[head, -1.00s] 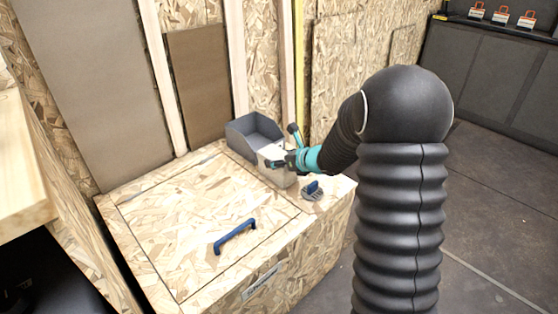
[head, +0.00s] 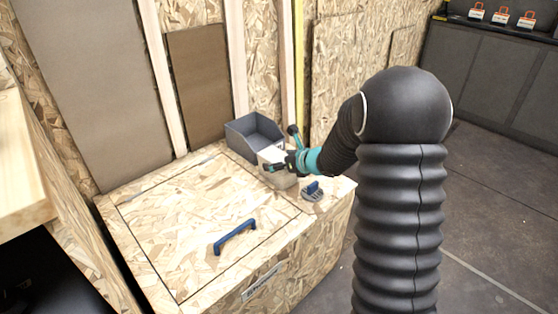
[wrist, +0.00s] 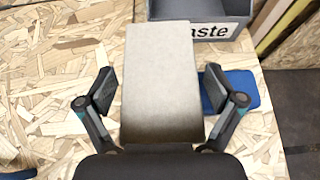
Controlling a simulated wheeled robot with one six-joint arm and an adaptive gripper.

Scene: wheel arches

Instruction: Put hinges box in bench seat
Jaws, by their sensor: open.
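A plain beige box (wrist: 160,70), which I take to be the hinges box, stands between my fingers in the wrist view; its label is not visible. My gripper (wrist: 160,88) is open, with one finger on each side of the box and small gaps showing. In the head view the box (head: 272,156) is partly hidden by my gripper (head: 280,165) at the bench's back right. The bench seat (head: 170,200) is a chipboard box with its lid lying shut. A blue handle (head: 235,237) is on the lid near the front.
A grey open bin (head: 254,136), with lettering ending in "aste" in the wrist view (wrist: 205,30), stands behind the box. A wooden surface (head: 20,180) stands at the left. Floor is open at the right.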

